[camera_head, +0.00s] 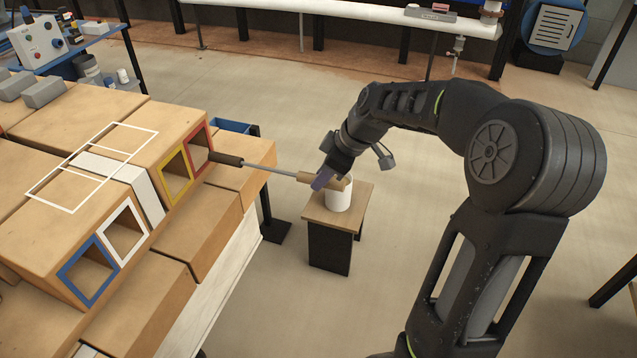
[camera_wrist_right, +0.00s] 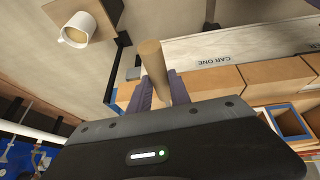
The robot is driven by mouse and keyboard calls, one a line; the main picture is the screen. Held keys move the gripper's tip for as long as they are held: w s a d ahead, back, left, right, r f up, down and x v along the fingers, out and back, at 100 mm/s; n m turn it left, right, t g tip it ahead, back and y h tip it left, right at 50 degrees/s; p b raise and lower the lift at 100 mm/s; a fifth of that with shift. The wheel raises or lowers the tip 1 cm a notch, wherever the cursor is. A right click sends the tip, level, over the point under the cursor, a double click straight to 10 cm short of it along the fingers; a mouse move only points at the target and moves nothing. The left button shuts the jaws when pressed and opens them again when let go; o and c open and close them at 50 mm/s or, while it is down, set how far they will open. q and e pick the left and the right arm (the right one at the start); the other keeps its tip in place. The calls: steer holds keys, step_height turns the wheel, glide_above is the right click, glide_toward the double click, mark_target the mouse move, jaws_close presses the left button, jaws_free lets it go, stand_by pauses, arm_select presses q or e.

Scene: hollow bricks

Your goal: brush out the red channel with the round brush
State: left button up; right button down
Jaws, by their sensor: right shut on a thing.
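The red channel (camera_head: 187,139) is the red-framed square opening at the right end of the hollow brick's front face, beside the yellow-framed one. The round brush has a dark brown head (camera_head: 228,159), a thin metal rod and a wooden handle (camera_wrist_right: 152,62). My right gripper (camera_head: 322,179) is shut on the handle, whose end sticks out between the purple fingers in the right wrist view (camera_wrist_right: 160,92). The brush lies nearly level, head toward the bricks. Its tip is at the red frame's lower right edge; I cannot tell whether it is inside. My left gripper is out of view.
Yellow (camera_head: 164,179), white (camera_head: 106,238) and blue-framed (camera_head: 70,283) channels lie to the left. A white cup (camera_head: 338,197) stands on a small wooden stool (camera_head: 363,205) just below the gripper. Open floor lies behind the stool.

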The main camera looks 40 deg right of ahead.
mark_target(258, 166)
stand_by(0.4)
steer(key=shift+w+a, duration=0.1)
stand_by(0.3)
steer(key=shift+w+a, duration=0.65)
steer(key=shift+w, duration=0.25)
steer(key=shift+w+a, duration=0.6)
steer(key=shift+w, duration=0.35)
steer(key=shift+w+a, duration=0.65)
steer(key=shift+w, duration=0.25)
steer(key=shift+p, duration=0.3)
steer(key=shift+w+a+p, duration=0.35)
steer(key=shift+w+a, duration=0.45)
steer(key=shift+w, duration=0.35)
steer(key=shift+w+a+p, duration=0.35)
steer(key=shift+w+a, duration=0.45)
steer(key=shift+w, duration=0.4)
steer(key=shift+w+a+p, duration=0.35)
steer(key=shift+w+a, duration=0.45)
steer(key=shift+w, duration=0.35)
steer(key=shift+s, duration=0.1)
